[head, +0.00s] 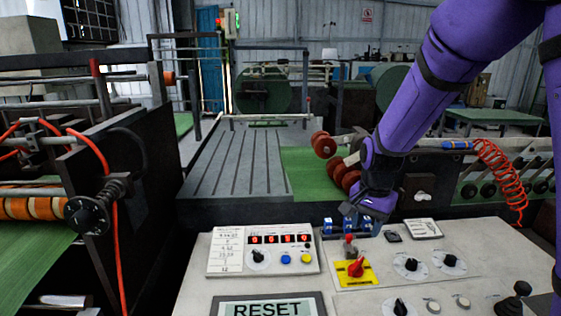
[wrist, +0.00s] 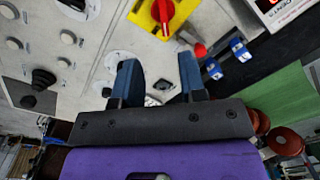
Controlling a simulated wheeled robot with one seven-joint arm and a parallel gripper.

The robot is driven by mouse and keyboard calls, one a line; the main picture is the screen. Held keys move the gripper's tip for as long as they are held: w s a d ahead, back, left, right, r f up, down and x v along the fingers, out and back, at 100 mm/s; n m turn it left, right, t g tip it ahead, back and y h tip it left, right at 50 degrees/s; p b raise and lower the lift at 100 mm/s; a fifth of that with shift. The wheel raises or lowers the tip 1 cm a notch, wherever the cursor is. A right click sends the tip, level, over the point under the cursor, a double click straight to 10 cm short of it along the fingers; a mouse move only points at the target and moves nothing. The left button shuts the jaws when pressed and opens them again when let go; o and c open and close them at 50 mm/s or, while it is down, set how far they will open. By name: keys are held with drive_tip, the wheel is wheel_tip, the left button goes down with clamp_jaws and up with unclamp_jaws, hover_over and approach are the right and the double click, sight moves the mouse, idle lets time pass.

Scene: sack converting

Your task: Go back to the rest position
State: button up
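My gripper (wrist: 159,60) is open in the wrist view, its two blue fingers apart with only panel surface and a small dark switch between them. In the head view my purple arm reaches down from the upper right, and my gripper (head: 372,212) is over the back part of the control panel (head: 205,290). It is close to the blue switches (head: 348,222), which partly overlap it in view. The blue switches also show in the wrist view (wrist: 238,48), to the right of the fingers. I cannot tell whether the fingers touch the panel.
A red rotary knob on a yellow plate (head: 354,271) sits in front of my gripper. A counter box with red digits (head: 262,252) and a RESET display (head: 268,307) are to the left. Black knobs (head: 411,264) and a joystick (head: 514,300) are to the right. Machinery with rollers stands beyond.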

drive_tip(key=s+d+r+n+t, duration=0.2)
drive_tip(key=s+d+r+n, duration=0.1)
drive_tip(key=s+r, duration=0.6)
drive_tip(key=s+d+r+n+t, duration=0.3)
drive_tip(key=s+r+n, duration=0.2)
drive_tip(key=s+r, duration=0.5)
drive_tip(key=s, duration=0.5)
drive_tip(key=shift+d+r+n, duration=0.15)
drive_tip(key=shift+r+n, duration=0.15)
drive_tip(key=shift+c, duration=0.2)
idle(0.6)
